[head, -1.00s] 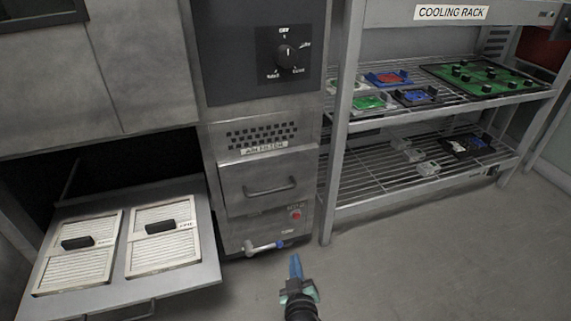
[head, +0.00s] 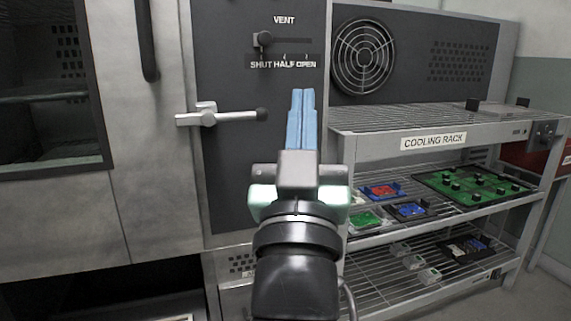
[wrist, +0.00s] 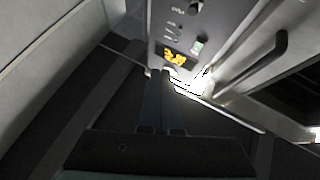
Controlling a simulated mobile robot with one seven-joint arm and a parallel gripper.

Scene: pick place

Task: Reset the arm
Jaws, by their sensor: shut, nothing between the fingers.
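My gripper (head: 302,92) stands upright in the middle of the head view, in front of the oven's dark control panel. Its two blue fingers are together with nothing between them. In the wrist view the shut fingers (wrist: 163,74) show as dark shapes pointing up the picture, below a lit orange display (wrist: 175,57). My arm below the gripper hides part of the lower panel and the rack's left post.
A vent slider (head: 264,39) and a lever handle (head: 222,117) sit on the panel left of my gripper. The cooling rack (head: 433,141) stands at right, with coloured boards (head: 470,190) on its shelves. A fan grille (head: 362,57) is behind it. Floor shows at lower right.

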